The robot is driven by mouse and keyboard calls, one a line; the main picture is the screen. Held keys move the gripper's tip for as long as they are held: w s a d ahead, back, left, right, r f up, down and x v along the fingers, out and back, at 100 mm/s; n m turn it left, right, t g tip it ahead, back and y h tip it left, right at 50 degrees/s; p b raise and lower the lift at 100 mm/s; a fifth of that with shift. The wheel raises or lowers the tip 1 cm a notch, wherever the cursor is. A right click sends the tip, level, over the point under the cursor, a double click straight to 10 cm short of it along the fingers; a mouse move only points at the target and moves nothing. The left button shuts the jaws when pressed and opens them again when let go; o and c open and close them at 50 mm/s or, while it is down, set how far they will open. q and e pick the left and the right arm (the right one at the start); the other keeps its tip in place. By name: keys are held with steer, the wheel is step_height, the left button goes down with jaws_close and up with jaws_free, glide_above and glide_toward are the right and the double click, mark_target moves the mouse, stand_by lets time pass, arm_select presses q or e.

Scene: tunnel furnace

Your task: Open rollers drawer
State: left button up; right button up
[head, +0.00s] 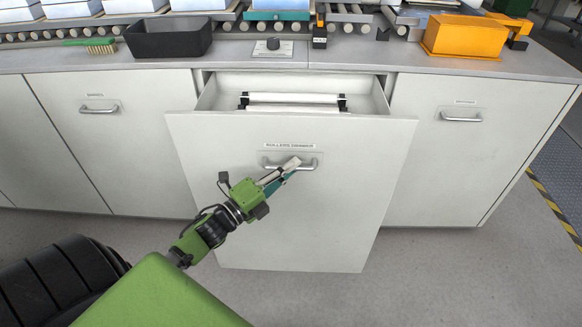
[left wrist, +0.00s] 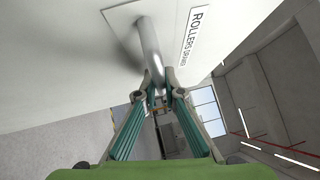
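The rollers drawer (head: 290,210) has a white front with a label above its metal handle. It stands part way out from the cabinet, and white rollers (head: 292,99) show inside it. My left gripper (head: 292,168) is at the drawer handle (head: 275,165), over its right half. In the left wrist view the handle (left wrist: 150,50) runs down to between the fingertips of the left gripper (left wrist: 160,88), which look closed around the bar. The drawer's inside is partly hidden by its front. My right gripper is not in view.
Closed cabinet fronts stand left (head: 100,140) and right (head: 450,150) of the drawer. The counter (head: 350,57) above carries a black bin (head: 168,38), a green brush (head: 92,45) and an orange box (head: 462,36). Grey floor (head: 430,275) is clear in front.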

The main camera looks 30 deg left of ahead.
arm_select(q)
steer(key=shift+o, duration=1.4)
steer(key=v, duration=1.2)
